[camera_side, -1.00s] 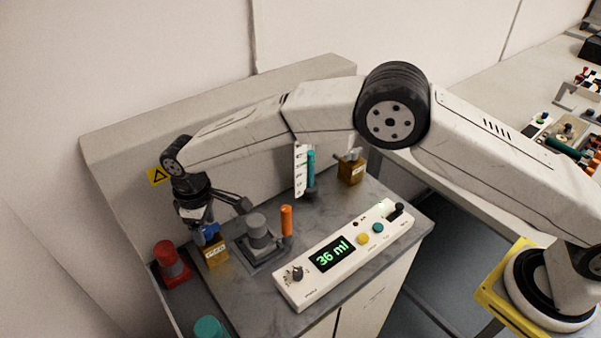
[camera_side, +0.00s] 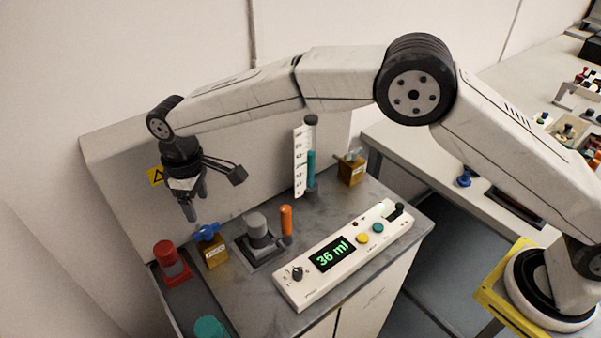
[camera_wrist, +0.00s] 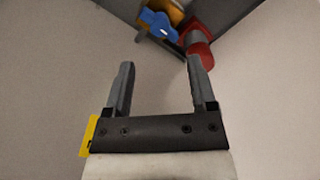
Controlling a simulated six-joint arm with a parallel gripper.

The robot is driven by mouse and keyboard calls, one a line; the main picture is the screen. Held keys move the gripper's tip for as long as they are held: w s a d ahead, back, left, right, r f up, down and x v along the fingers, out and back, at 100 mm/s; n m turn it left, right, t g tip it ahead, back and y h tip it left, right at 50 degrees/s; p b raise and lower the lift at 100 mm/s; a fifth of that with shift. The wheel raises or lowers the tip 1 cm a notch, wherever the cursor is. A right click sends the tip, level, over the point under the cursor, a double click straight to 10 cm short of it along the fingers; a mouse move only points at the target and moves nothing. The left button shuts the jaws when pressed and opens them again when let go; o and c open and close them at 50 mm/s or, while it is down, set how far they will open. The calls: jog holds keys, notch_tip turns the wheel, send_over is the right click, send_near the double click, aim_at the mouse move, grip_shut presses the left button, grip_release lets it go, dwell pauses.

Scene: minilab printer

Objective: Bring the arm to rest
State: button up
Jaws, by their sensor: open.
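My gripper (camera_side: 191,208) hangs at the left in the side view, fingers pointing down, above and a little to the left of a brown block with a blue valve handle (camera_side: 207,233). It is open and empty, clear of the handle. In the wrist view the two fingers (camera_wrist: 160,80) stand apart with only plain surface between them. The blue handle shows beyond the fingertips in the wrist view (camera_wrist: 158,22), with a red knob (camera_wrist: 198,42) beside it.
On the grey bench stand a grey knob (camera_side: 257,228), an orange cylinder (camera_side: 286,220), a control panel (camera_side: 350,250) reading 36 ml, a scaled tube with teal liquid (camera_side: 311,170) and another brown valve block (camera_side: 351,172). A wall (camera_side: 120,65) rises behind.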

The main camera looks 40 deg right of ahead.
jog(key=shift+w+d+r, duration=0.1)
jog(key=shift+d+r, duration=0.05)
jog(key=shift+d, duration=0.4)
jog(key=s+d+r+m+t, duration=0.1)
jog(key=s+d+m, duration=0.15)
jog(key=d, duration=0.75)
jog(key=s+d+r+m, duration=0.1)
jog(key=s+d+m, duration=0.15)
jog(key=d, duration=0.65)
jog(key=s+d+f+m+t, duration=0.1)
jog(key=s+d+m, duration=0.3)
jog(key=s+d, duration=0.9)
jog(key=s, duration=0.4)
jog(key=shift+d+f+t, duration=0.3)
jog(key=shift+d, duration=0.05)
